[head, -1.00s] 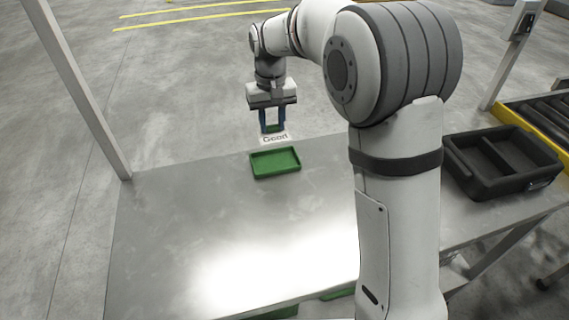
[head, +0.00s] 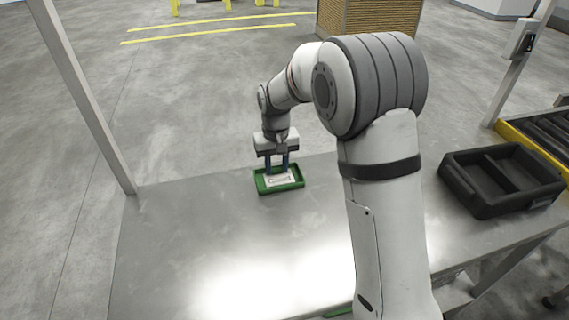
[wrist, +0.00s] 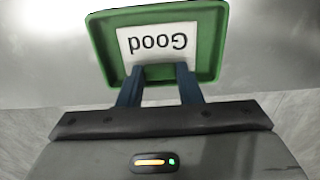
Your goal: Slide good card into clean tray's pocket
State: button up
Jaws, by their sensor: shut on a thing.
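The clean tray (head: 299,184) is a shallow green tray lying on the metal table near its far edge. The good card (head: 278,181) is white with "Good" in dark letters and lies within the tray's outline. In the wrist view the card (wrist: 157,42) reads upside down inside the green rim of the tray (wrist: 221,50). My gripper (head: 278,172) has its blue fingers shut on the card's edge; the fingers also show in the wrist view (wrist: 159,72). I cannot tell whether the card touches the tray floor or sits in a pocket.
A black divided bin (head: 503,178) stands at the table's right side, beside a roller conveyor (head: 550,135) with a yellow edge. A grey post (head: 85,100) rises at the table's far left corner. The metal table (head: 190,240) is clear in front of the tray.

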jog(key=o, duration=0.9)
jog(key=shift+f, duration=0.1)
jog(key=shift+o, duration=0.2)
